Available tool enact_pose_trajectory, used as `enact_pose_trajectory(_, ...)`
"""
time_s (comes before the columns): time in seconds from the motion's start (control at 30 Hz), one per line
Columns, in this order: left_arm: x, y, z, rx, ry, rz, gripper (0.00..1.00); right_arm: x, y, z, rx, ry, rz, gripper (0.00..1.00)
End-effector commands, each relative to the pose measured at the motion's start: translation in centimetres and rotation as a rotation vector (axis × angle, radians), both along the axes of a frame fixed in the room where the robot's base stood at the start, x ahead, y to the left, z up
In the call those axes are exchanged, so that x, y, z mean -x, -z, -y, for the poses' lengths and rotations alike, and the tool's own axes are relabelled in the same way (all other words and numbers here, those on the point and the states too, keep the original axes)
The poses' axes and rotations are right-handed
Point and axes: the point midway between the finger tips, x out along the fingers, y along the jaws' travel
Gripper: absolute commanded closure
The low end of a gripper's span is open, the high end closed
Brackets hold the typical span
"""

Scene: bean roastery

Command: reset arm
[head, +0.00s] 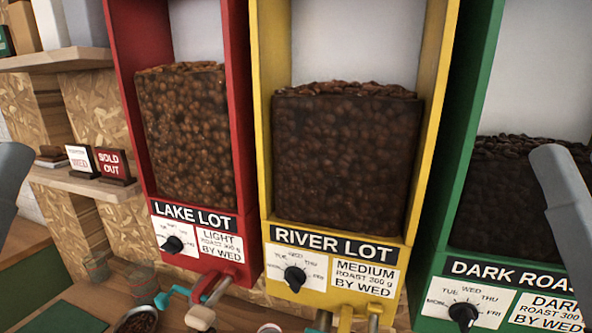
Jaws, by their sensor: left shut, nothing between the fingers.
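A grey part of my left arm (6,185) shows at the left edge. My left gripper is shut with nothing in it, but its fingertips are hard to make out in the head view. A grey part of my right arm (572,215) rises at the right edge, in front of the green dispenser (424,285). My right gripper is outside the picture.
A red dispenser (243,140) labelled LAKE LOT and a yellow dispenser (436,120) labelled RIVER LOT stand side by side, holding beans. Left of them, a shelf (85,187) carries a SOLD OUT sign (114,165). A bowl of beans (137,322) sits below.

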Motion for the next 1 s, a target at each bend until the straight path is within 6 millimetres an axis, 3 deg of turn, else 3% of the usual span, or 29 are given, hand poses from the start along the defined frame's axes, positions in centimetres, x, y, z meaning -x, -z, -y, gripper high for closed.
enact_pose_trajectory(0.03, 0.0, -3.9, 0.0, -0.001, -0.001, 0.001, 1.00, 0.1, -4.0, 0.0, 0.000, 0.000, 0.005, 0.50)
enact_pose_trajectory(0.17, 0.0, -8.9, 0.0, -0.002, -0.001, 0.000, 1.00, 0.1, -9.1, 0.0, 0.000, 0.000, 0.004, 0.50)
enact_pose_trajectory(0.6, -0.1, -29.6, 0.0, -0.004, -0.001, -0.001, 1.00, 0.0, -29.8, 0.0, 0.000, 0.000, 0.004, 0.50)
enact_pose_trajectory(0.7, -0.1, -32.8, 0.0, -0.004, -0.001, -0.001, 1.00, 0.0, -33.0, 0.0, 0.000, 0.000, 0.004, 0.50)
enact_pose_trajectory(0.8, -0.1, -34.5, 0.0, -0.004, -0.001, -0.001, 1.00, 0.0, -34.7, 0.0, 0.000, 0.000, 0.004, 0.50)
enact_pose_trajectory(1.0, -0.1, -34.7, 0.0, -0.004, -0.001, -0.001, 1.00, 0.0, -34.8, 0.0, 0.000, 0.000, 0.003, 0.50)
